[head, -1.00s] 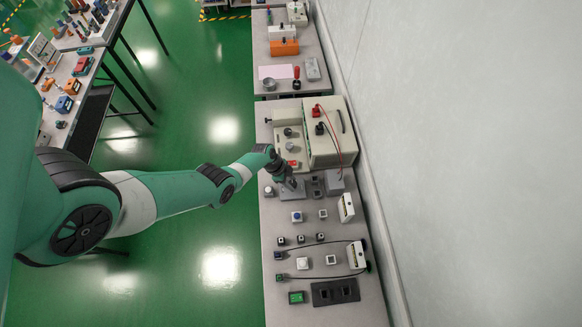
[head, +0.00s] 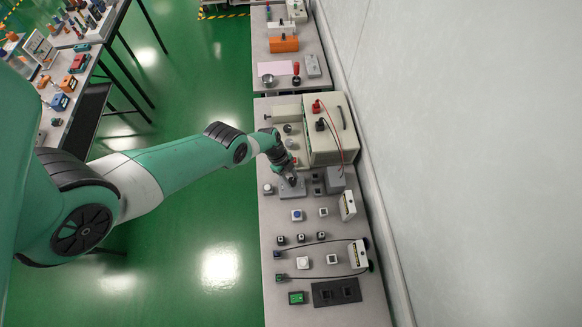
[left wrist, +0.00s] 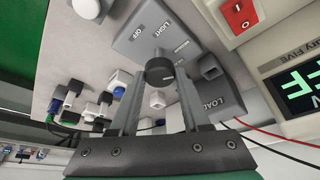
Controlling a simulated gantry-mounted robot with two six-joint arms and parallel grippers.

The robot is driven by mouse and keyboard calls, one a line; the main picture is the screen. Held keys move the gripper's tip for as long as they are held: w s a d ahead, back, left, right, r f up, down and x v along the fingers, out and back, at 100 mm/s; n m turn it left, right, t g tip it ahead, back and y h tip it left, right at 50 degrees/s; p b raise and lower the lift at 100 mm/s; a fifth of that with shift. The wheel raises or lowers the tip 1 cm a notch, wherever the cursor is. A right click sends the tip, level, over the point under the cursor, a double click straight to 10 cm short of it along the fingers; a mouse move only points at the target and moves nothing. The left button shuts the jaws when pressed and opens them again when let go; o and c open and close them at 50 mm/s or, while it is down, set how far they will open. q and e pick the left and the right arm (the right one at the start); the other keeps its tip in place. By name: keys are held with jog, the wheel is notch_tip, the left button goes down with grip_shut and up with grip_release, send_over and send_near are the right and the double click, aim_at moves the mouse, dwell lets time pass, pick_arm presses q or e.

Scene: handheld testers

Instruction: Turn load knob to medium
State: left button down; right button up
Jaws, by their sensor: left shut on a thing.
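The load knob (left wrist: 160,72) is dark grey and round, on a grey load box (left wrist: 150,38). The box is printed OFF, LIGHT and MEDIUM, with LOAD on its side. In the left wrist view my left gripper (left wrist: 157,84) has one finger on each side of the knob and is shut on it. I cannot make out which mark the knob points to. In the head view the left gripper (head: 292,181) is over the grey load box (head: 300,192) and hides the knob. My right gripper is not in view.
A cream instrument (head: 333,150) with red and black leads stands beyond the load box. A red rocker switch (left wrist: 240,13) and a lit display (left wrist: 300,82) are close by. Small switches and testers crowd the near bench. The wall is at the right.

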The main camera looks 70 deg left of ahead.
pick_arm(q)
jog(key=shift+c, duration=1.9)
grip_release()
jog(key=p+v, duration=1)
jog(key=v, duration=0.1)
jog(key=shift+r, duration=0.3)
jog(key=shift+s, duration=0.1)
